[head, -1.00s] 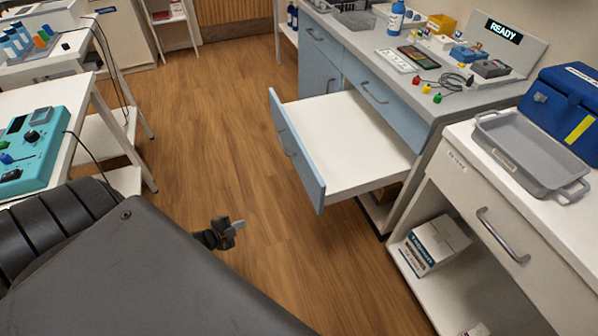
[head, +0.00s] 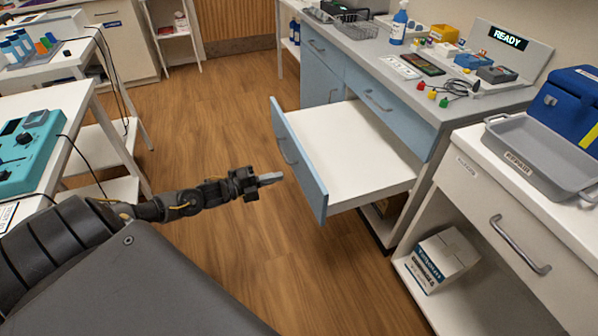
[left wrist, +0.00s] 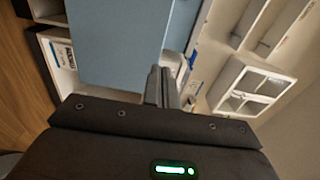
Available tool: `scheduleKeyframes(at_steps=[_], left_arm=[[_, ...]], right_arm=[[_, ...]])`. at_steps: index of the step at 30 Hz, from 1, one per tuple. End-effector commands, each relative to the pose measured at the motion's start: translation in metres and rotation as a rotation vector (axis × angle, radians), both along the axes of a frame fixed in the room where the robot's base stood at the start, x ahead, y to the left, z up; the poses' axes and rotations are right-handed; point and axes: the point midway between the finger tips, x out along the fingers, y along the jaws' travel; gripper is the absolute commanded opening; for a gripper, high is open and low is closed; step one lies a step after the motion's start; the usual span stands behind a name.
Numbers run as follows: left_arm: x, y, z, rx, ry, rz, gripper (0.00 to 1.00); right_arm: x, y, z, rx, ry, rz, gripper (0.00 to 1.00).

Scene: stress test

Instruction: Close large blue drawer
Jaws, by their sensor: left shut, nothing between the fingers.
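The large blue drawer (head: 352,150) stands pulled out from the grey-topped bench in the head view. Its white inside is empty and its blue front (head: 299,160) has a metal handle (head: 287,150). My left gripper (head: 270,179) is shut and empty, just left of the drawer front, pointing at it with a small gap. In the left wrist view the shut fingers (left wrist: 161,87) show in front of a blue panel (left wrist: 118,42), which seems to be the drawer front. Whether they touch it, I cannot tell. My right gripper is not in view.
The grey bench top (head: 362,50) carries a spray bottle (head: 399,22), several small devices and cables. A white cabinet (head: 470,200) with a grey tray (head: 540,158) stands at the right. A teal device (head: 27,150) lies on the left table. The wooden floor between is clear.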

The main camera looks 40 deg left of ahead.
Motion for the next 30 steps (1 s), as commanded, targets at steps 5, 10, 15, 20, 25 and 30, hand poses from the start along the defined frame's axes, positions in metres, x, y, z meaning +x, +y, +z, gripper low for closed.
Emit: scheduleKeyframes(at_steps=[5, 10, 15, 20, 25, 30], left_arm=[[0.032, -0.022, 0.001, -0.002, -0.001, 0.001, 0.0], [0.053, -0.036, 0.001, -0.001, 0.001, 0.001, 0.0], [0.064, -0.044, 0.0, -0.002, 0.001, 0.001, 0.0], [0.067, -0.047, -0.001, -0.001, 0.003, 0.001, 0.0], [0.067, -0.047, -0.001, -0.001, 0.003, 0.001, 0.0], [0.067, -0.046, -0.001, -0.001, 0.003, 0.003, 0.0]], right_arm=[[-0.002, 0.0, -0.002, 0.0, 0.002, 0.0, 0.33], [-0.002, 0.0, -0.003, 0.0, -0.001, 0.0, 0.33], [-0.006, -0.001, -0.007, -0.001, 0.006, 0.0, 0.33], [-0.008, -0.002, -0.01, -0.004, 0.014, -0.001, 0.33], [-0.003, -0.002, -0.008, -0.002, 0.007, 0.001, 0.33], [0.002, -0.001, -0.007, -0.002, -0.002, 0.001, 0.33]])
